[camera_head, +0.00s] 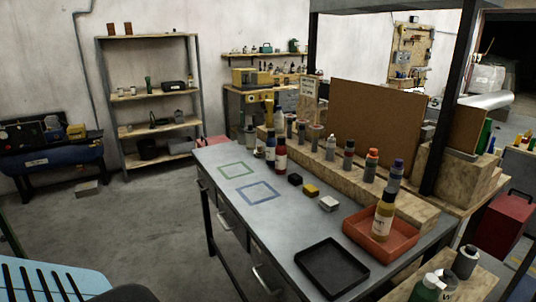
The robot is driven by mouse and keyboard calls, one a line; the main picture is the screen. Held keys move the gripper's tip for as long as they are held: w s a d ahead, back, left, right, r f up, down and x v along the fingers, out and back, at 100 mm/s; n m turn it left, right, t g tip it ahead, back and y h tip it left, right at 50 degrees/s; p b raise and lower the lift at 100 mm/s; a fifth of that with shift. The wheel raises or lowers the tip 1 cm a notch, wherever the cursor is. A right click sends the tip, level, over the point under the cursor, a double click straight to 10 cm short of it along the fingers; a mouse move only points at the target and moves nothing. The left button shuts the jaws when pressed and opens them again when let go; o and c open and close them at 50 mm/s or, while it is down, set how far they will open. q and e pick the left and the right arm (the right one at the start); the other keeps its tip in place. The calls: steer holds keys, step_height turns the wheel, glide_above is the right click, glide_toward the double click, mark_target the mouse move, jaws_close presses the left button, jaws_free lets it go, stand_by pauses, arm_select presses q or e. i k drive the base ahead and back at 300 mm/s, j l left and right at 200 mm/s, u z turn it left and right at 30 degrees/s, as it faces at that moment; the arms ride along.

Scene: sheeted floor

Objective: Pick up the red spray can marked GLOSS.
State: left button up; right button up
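A can with a red body and a pale label (281,156) stands upright on the grey workbench (225,153), in front of the wooden ledge. Its lettering is too small to read. A dark blue can (270,147) stands just to its left. Several more cans stand along the ledge, one with a red-orange top (371,165); their labels cannot be read either. Neither of my grippers shows in the head view.
Green (237,163) and blue (258,184) square outlines mark the bench. Small black (295,179), yellow (311,190) and white (328,203) blocks lie near the ledge. A black tray (332,274) and an orange tray (360,238) holding a yellowish bottle (382,222) are nearer.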

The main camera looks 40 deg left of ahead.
mark_target(280, 152)
steer(key=j+z, duration=0.1)
steer(key=j, duration=1.3)
steer(key=j+z, duration=0.15)
steer(key=j, duration=0.55)
steer(key=j+z, duration=0.1)
steer(key=j, duration=0.6)
steer(key=k+j, duration=0.1)
steer(key=j, duration=0.6)
steer(key=k+j+z, duration=0.15)
steer(key=j, duration=0.55)
steer(key=j+z, duration=0.1)
steer(key=j, duration=0.6)
steer(key=k+j+z, duration=0.1)
steer(key=j, duration=0.55)
steer(key=k, duration=0.05)
